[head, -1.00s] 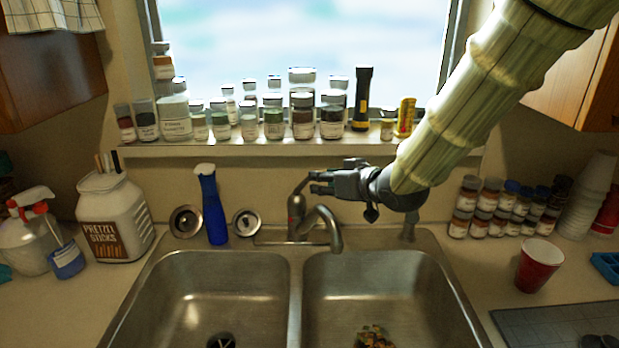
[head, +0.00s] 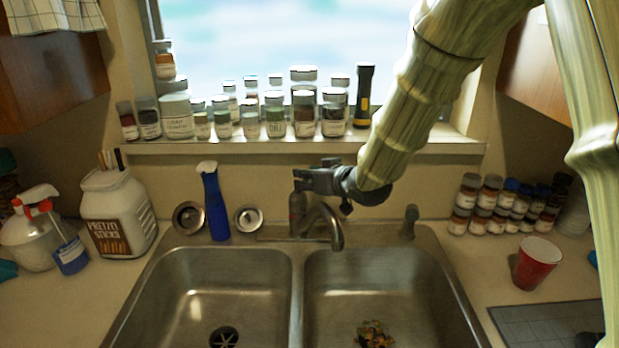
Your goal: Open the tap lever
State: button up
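The metal tap (head: 328,222) stands behind the divider of the double sink, its spout curving forward over the right side. The tap's upright body (head: 297,212) is at its left, and its lever is mostly hidden behind my gripper. My gripper (head: 299,179) comes in from the right, pointing left, with its fingertips at the top of the tap body where the lever is. I cannot tell whether the fingers touch the lever or how far apart they are.
A blue spray bottle (head: 214,203) and two sink strainers (head: 248,219) stand left of the tap. Jars (head: 304,115) line the sill above my gripper. A dark sprayer (head: 409,222) stands right of the tap. Both basins (head: 215,290) are open, with food scraps (head: 373,335) in the right one.

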grip_shut()
jog(key=shift+r, duration=0.15)
